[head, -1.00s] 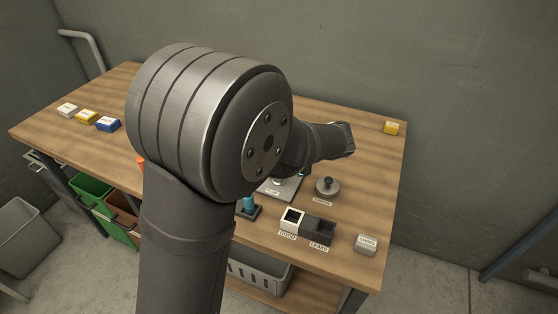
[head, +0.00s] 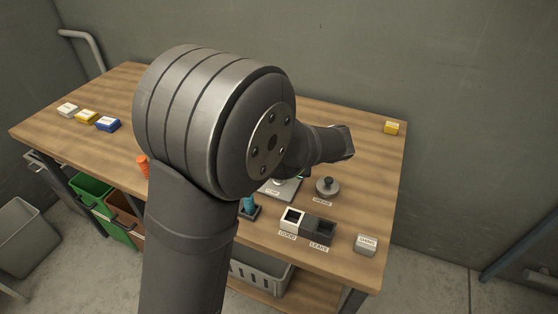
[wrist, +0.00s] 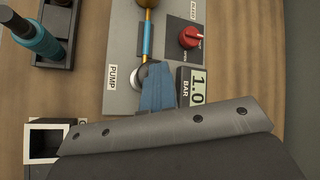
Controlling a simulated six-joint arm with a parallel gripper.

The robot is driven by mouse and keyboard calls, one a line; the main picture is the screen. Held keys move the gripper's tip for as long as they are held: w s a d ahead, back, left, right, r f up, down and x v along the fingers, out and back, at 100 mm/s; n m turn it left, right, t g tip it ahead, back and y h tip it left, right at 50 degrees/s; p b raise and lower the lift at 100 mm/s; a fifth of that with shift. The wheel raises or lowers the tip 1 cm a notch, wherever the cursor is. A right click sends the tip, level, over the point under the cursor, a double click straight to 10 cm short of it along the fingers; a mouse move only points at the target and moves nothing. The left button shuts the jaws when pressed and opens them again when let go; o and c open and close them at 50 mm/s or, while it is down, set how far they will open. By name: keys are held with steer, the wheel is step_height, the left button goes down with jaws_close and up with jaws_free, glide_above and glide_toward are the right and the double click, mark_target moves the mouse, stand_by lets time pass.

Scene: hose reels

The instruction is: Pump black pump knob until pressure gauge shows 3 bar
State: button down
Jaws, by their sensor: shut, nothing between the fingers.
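My gripper (wrist: 157,85) shows as blue fingers, closed together, in the wrist view. The fingertips are over the grey pump plate (wrist: 124,52) beside a silver round fitting (wrist: 140,79), close to the PUMP label (wrist: 111,77). In the head view my arm hides the gripper and most of the plate (head: 283,187).
A red valve knob (wrist: 190,37) and a brass and blue hose piece (wrist: 148,38) lie beyond the fingers. A teal-handled tool (head: 249,204) stands in a black holder. White and black bins (head: 292,221) and a round grey weight (head: 327,188) are near the front right.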

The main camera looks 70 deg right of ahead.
steer(key=shift+r, duration=1.7)
steer(key=shift+r, duration=0.15)
steer(key=shift+r, duration=2.35)
steer(key=shift+f, duration=0.15)
step_height(320, 180, up, 4)
steer(key=shift+r, duration=0.1)
